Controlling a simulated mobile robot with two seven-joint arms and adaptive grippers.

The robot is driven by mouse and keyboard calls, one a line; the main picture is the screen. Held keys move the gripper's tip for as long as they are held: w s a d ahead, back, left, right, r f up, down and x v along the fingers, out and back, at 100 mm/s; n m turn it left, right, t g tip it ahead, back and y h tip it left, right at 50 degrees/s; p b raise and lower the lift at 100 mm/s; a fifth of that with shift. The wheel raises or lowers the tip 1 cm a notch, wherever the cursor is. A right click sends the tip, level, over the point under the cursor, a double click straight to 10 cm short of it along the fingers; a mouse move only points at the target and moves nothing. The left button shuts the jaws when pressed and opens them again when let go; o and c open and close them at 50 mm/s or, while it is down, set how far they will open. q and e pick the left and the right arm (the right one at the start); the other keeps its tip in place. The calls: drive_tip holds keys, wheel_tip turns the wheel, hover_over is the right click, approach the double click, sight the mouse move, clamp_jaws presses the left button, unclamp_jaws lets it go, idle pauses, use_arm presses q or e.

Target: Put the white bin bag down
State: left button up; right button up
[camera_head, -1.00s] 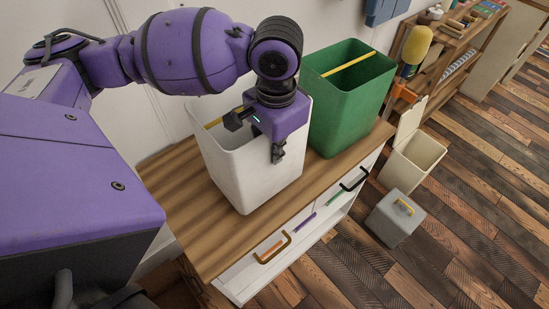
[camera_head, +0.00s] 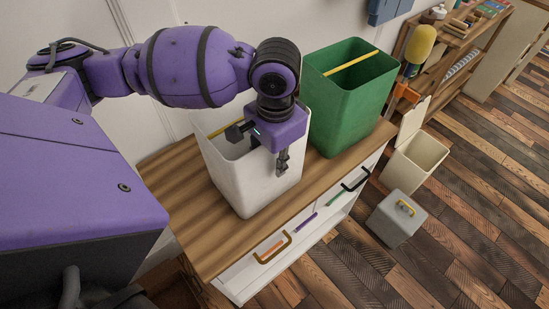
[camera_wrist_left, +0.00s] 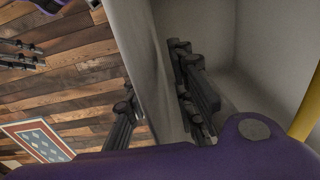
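A white open-topped bin (camera_head: 240,180) with a yellow bar across its mouth stands on the wooden top of a white cabinet. I cannot make out a separate bag; the inside shows as bare grey walls in the left wrist view (camera_wrist_left: 265,65). My left gripper (camera_head: 268,145) is at the bin's near right rim. In the left wrist view its fingers (camera_wrist_left: 160,100) are spread, one inside the bin and one outside, with the wall between them. A gap shows beside the outer finger. My right gripper (camera_wrist_left: 20,54) shows at that view's left edge, its fingers apart and empty.
A green bin (camera_head: 350,100) with a yellow bar stands close behind on the wooden top (camera_head: 180,205). A cream lidded bin (camera_head: 412,160) and a grey box (camera_head: 397,217) stand on the plank floor (camera_head: 470,210). A shelf (camera_head: 465,40) is at the upper right.

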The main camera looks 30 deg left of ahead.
sight(253, 151)
use_arm(q)
wheel_tip(253, 151, up, 12)
drive_tip(key=p, duration=0.1)
drive_tip(key=shift+r+p, duration=0.15)
drive_tip(key=shift+p, duration=0.25)
drive_tip(key=shift+d, duration=0.1)
